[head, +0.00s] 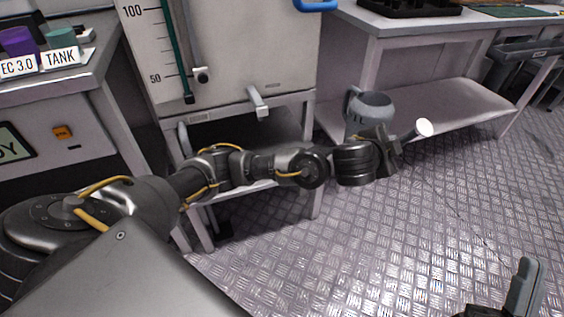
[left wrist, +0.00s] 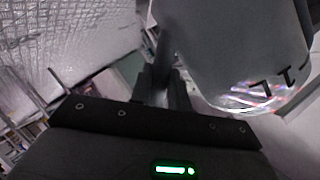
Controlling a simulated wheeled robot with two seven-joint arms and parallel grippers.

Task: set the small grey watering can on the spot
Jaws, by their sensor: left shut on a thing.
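The grey watering can (head: 372,104) is held up at the end of my left arm, in front of the white bench on the right. Its pale round spout end (head: 424,127) points right. My left gripper (head: 388,150) is shut on the can, partly hiding its lower part. In the left wrist view the can's body (left wrist: 240,45) fills the upper right, with dark lettering on it, and the fingers (left wrist: 166,85) close at its handle. My right gripper (head: 512,295) is cut off at the bottom right; its jaw opening is unclear. I cannot make out the spot.
A white tank (head: 225,50) with a level scale and tap stands on a stand behind my left arm. The white bench (head: 395,22) has a lower shelf (head: 465,108). A labelled bench stands at left. The metal floor (head: 400,240) is clear in front.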

